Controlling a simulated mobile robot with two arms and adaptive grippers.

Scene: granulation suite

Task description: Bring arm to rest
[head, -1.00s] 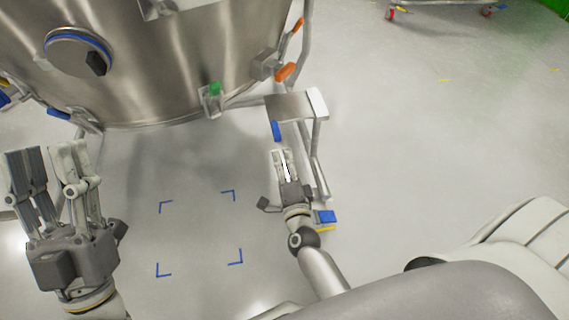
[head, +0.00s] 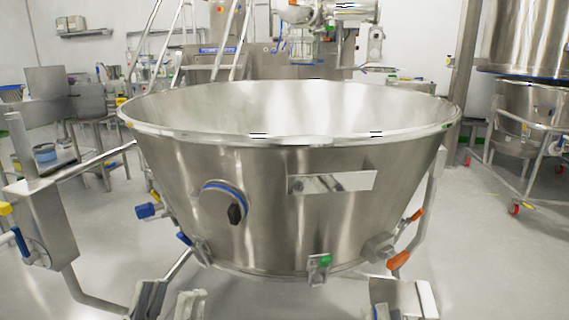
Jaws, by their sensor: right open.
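My right gripper cannot be made out in this view.
The wide bowl on its tubular frame (head: 82,290) fills the middle. A steel plate (head: 397,300) sticks out at the bottom right. Another wheeled vessel (head: 530,125) stands at the right. Open floor (head: 490,270) lies at the lower right.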

